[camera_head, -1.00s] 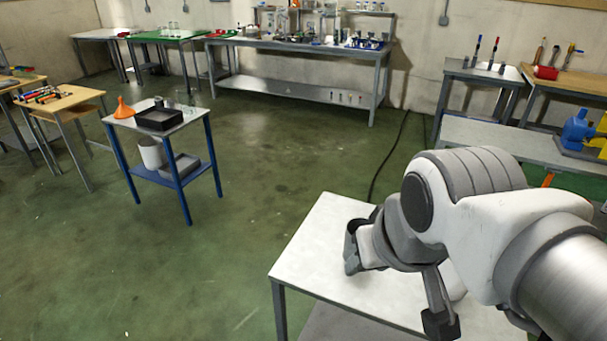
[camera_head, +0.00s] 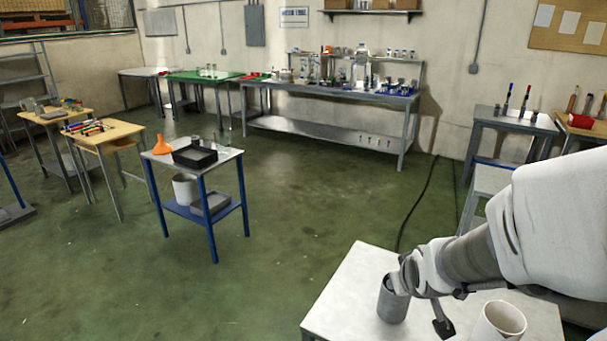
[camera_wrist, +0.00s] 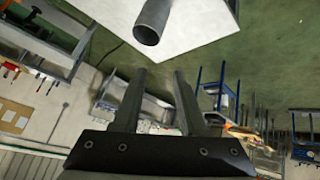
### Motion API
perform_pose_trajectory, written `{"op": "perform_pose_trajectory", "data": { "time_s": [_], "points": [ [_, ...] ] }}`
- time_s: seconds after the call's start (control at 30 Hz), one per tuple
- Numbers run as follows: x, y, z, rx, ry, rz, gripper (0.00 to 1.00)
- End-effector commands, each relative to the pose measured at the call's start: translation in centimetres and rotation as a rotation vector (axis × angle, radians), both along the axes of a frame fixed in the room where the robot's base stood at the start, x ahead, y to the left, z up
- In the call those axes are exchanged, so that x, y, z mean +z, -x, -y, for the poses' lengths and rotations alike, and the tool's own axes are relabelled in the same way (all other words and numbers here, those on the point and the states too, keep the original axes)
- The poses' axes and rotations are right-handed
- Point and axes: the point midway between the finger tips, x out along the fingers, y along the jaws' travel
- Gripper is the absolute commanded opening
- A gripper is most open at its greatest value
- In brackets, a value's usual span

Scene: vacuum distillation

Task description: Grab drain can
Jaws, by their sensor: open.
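Two cans stand on the near white-topped table (camera_head: 345,300): a grey cylindrical can (camera_head: 392,302) and a white open-topped can (camera_head: 500,321) to its right. I cannot tell from looks which one is the drain can. In the wrist view, which is turned nearly upside down, a grey can (camera_wrist: 152,24) shows at the top over the white tabletop. My gripper (camera_wrist: 160,75) is open, its two fingers apart with nothing between them. The can lies beyond the fingertips, apart from them. In the head view my arm partly covers the grey can's upper right side.
A blue-framed cart (camera_head: 213,246) stands left of centre with an orange funnel (camera_head: 161,145), a black tray (camera_head: 194,156) and a white bucket (camera_head: 184,188). A long bench (camera_head: 330,92) with glassware stands at the back wall. The green floor between is open; a black cable crosses it.

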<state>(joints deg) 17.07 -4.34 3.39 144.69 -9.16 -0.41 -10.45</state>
Motion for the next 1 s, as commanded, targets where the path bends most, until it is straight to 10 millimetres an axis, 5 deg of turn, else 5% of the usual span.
{"op": "perform_pose_trajectory", "data": {
  "time_s": [0.4,0.7,1.0],
  "points": [
    [-7.5,-2.9,5.3,0.003,-0.025,0.153,0.42],
    [-11.4,-1.8,7.0,-0.051,-0.105,0.327,0.42],
    [-12.7,0.1,7.8,-0.148,-0.166,0.492,0.42]
  ]
}}
